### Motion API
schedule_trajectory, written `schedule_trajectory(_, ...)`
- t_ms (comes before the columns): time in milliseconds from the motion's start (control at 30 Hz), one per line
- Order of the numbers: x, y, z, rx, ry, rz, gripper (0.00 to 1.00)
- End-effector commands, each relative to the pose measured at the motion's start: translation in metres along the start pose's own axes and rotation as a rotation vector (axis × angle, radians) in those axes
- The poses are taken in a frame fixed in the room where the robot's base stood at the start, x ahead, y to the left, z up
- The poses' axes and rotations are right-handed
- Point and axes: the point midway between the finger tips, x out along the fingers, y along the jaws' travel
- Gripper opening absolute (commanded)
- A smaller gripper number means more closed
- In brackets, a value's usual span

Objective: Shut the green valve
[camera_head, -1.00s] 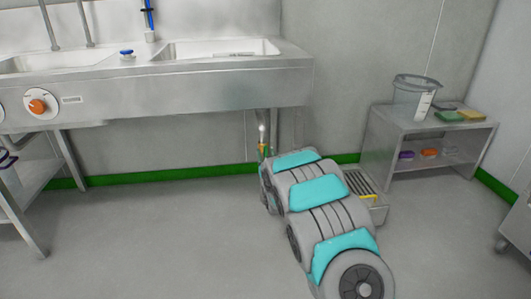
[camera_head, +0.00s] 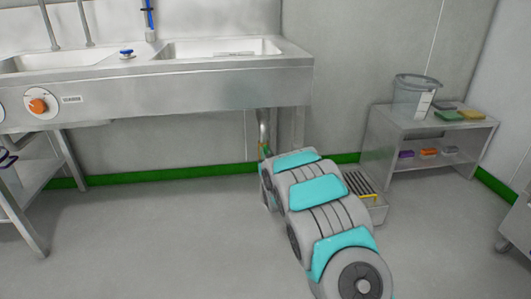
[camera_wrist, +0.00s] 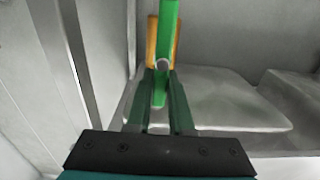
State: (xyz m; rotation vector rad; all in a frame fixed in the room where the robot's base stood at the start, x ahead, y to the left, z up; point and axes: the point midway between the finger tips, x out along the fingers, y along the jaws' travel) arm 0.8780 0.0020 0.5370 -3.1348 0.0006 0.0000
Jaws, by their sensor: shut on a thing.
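The green valve's handle (camera_wrist: 167,25) is a flat green lever in the wrist view, coming down from the top edge to between my fingers. An orange-brown part (camera_wrist: 152,45) shows behind it. My gripper (camera_wrist: 162,78) is shut on the green handle, with one dark green finger on each side. In the head view my arm hides the gripper and most of the valve. Only a small green and orange patch (camera_head: 263,150) shows at the far end of my arm, below the sink pipe.
A steel sink unit (camera_head: 190,88) stands above the valve, with a grey drain pipe (camera_head: 263,128) beneath. A floor drain box (camera_head: 373,208) lies right of my arm. A low steel bench (camera_head: 383,140) with a clear bucket (camera_head: 408,98) stands further right. The floor at left is clear.

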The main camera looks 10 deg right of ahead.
Motion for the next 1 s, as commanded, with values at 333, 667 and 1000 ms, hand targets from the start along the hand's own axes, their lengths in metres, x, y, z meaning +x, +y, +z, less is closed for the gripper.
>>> schedule_trajectory(333,0.0,0.0,0.001,0.008,-0.001,0.0,0.0)
schedule_trajectory(667,0.0,0.004,0.001,0.148,0.0,0.0,0.0)
schedule_trajectory(1000,0.0,0.012,0.005,0.454,0.001,0.001,0.0)
